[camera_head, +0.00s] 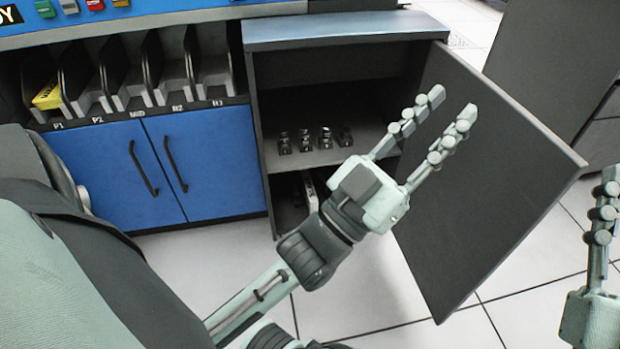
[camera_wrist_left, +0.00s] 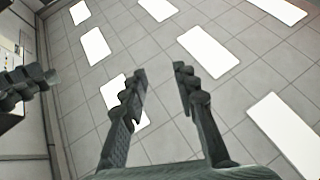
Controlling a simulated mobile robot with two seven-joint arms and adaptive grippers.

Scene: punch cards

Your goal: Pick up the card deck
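A yellow item with dark marks (camera_head: 48,95) sits in the leftmost slot, labelled P1, of the card rack (camera_head: 145,75); it may be the card deck, but I cannot tell for sure. My left gripper (camera_head: 452,103) is open and empty, fingers pointing up, in front of the open cabinet and its door, well to the right of the yellow item. In the left wrist view its two fingers (camera_wrist_left: 160,69) stand apart with nothing between them. My right gripper (camera_head: 603,215) shows only in part at the right edge, one finger visible, so its opening is hidden.
A dark cabinet (camera_head: 345,35) stands open, with several small metal pieces (camera_head: 325,138) on its shelf. Its door (camera_head: 490,190) swings out to the right. Blue doors (camera_head: 155,170) with black handles lie below the rack. White tiled floor (camera_head: 365,300) is clear in front.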

